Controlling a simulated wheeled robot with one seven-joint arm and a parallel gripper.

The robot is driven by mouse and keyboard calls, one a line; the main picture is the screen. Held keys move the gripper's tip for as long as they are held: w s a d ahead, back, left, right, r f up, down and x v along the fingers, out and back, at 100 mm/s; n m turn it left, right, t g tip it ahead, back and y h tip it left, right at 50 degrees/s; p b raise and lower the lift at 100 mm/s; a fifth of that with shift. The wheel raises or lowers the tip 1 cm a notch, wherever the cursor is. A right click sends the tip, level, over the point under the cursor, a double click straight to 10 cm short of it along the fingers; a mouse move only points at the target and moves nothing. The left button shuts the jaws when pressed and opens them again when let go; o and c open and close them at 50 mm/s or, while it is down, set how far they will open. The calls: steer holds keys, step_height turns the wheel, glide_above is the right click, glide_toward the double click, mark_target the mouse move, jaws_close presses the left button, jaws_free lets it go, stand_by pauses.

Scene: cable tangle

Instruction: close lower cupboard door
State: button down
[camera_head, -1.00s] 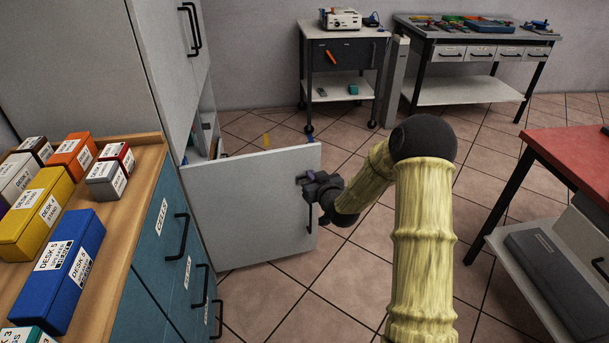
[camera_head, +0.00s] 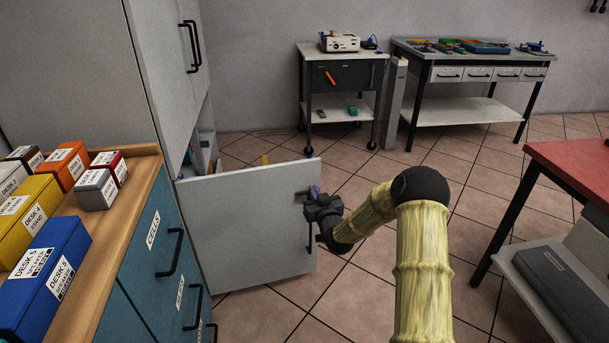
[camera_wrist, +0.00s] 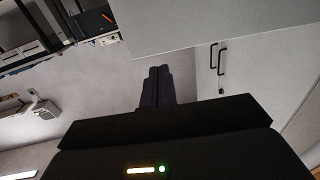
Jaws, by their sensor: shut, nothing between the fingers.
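The lower cupboard door (camera_head: 245,225) is a light grey panel standing wide open from the tall grey cupboard (camera_head: 165,75). Its dark vertical handle (camera_head: 309,236) is near its free right edge. My gripper (camera_head: 312,197) is at the outer face of the door, close to the upper end of the handle. My arm partly covers that area, and I cannot tell whether the fingers touch the door. In the wrist view the two dark fingers (camera_wrist: 157,86) are together with nothing between them, and the door's pale panel (camera_wrist: 200,25) fills the top.
A blue drawer cabinet (camera_head: 150,255) with a wooden top and several labelled boxes stands at the left. A red-topped bench (camera_head: 575,160) is at the right. A wheeled cart (camera_head: 341,85) and a workbench (camera_head: 470,75) stand at the back. Tiled floor lies open between.

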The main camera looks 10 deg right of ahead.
mark_target(303, 168)
steer(key=w, duration=0.3)
steer(key=w+a+b, duration=0.1)
steer(key=w, duration=0.3)
steer(key=w+b, duration=0.1)
steer(key=w, duration=0.2)
steer(key=shift+w+a, duration=0.25)
steer(key=shift+w, duration=0.35)
steer(key=shift+d+b, duration=0.1)
steer(key=shift+b, duration=0.2)
